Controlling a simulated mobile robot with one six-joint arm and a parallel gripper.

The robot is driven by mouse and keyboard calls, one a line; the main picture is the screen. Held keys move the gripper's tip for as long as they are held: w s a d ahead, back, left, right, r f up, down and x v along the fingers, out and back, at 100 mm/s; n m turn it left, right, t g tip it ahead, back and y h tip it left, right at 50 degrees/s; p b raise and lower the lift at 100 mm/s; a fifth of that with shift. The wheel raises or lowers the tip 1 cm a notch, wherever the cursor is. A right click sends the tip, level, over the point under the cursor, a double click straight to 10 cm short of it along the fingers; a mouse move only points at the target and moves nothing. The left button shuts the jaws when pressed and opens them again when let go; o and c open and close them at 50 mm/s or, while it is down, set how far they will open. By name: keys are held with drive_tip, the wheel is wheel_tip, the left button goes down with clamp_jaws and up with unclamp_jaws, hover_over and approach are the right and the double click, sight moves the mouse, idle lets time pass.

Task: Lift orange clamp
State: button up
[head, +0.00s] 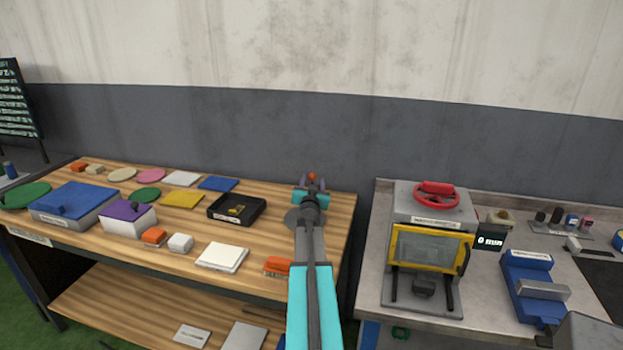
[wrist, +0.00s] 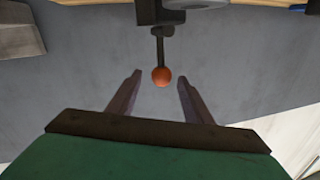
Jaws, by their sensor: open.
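The orange clamp shows in the wrist view as an orange ball (wrist: 161,77) on a thin dark stem, joined to a black body at the top edge. In the head view the orange ball (head: 312,176) shows small at the back right of the wooden bench. My gripper (head: 313,183) is at it, and my arm hides most of the clamp there. In the wrist view my gripper (wrist: 159,79) is open. Its two fingers stand on either side of the ball, with a visible gap on each side. Nothing is held.
The wooden bench (head: 110,247) carries a black tray (head: 236,209), a blue-lidded box (head: 75,201), a purple-topped box (head: 128,217), coloured discs and plates. An orange block (head: 277,265) lies beside my arm. A grey machine with a red wheel (head: 437,194) stands on the right counter.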

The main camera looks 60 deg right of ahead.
sight(313, 179)
drive_tip(key=shift+x, duration=1.95)
